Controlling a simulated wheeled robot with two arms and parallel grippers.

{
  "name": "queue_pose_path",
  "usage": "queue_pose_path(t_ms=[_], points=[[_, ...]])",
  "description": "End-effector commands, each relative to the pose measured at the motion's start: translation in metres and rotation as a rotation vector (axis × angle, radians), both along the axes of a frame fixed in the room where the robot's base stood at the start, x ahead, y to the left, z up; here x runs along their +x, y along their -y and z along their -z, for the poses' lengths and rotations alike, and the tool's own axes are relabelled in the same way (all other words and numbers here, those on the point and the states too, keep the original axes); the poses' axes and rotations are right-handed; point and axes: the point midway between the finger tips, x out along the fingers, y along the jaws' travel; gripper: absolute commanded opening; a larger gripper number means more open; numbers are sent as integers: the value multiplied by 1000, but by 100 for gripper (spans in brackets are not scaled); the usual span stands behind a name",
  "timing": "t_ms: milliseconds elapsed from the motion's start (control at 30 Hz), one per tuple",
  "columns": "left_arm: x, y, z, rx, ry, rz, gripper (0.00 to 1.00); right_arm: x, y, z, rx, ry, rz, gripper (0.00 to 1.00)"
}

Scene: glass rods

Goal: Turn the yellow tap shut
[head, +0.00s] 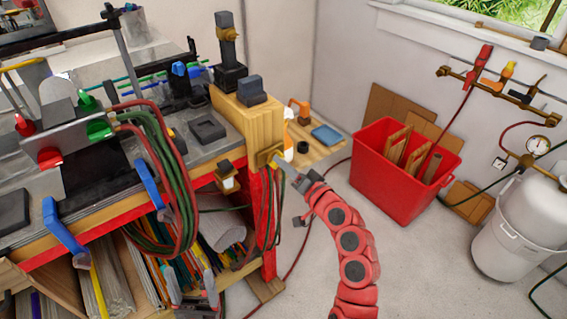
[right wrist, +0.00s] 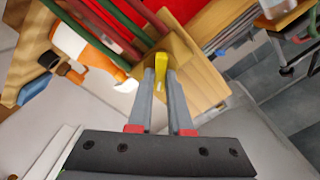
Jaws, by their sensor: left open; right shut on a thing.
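The yellow tap's lever (right wrist: 161,64) sits on a brass-coloured block in the right wrist view. My right gripper (right wrist: 161,76) is shut on this lever, with one grey finger on each side of it. In the head view the red right arm reaches up to the bench's right end, where the right gripper (head: 281,163) meets the brass fitting (head: 264,157); the lever itself is mostly hidden there. My left gripper (head: 190,287) is open and empty, low in front of the shelf of coloured rods.
Red and green hoses (head: 170,170) hang close to the fitting. An orange-and-white bottle (head: 288,143) stands behind it. A red bin (head: 400,185) and a white gas cylinder (head: 520,225) stand right. A wall pipe carries red and yellow-orange valves (head: 508,70).

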Motion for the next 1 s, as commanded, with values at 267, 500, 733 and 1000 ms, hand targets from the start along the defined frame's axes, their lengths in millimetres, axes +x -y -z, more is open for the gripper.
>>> queue_pose_path(t_ms=[267, 500, 733, 1000], points=[[0, 0, -11, 0, 0, 0, 69, 0, 2, -1, 213, -154, 3, 0], [0, 0, -19, 0, 0, 0, 69, 1, 3, 0, 380, -273, 5, 0], [0, 0, -25, 0, 0, 0, 69, 1, 2, 1, 495, -359, 2, 0], [0, 0, -28, 0, 0, 0, 69, 1, 1, 3, 568, -413, 0, 0]])
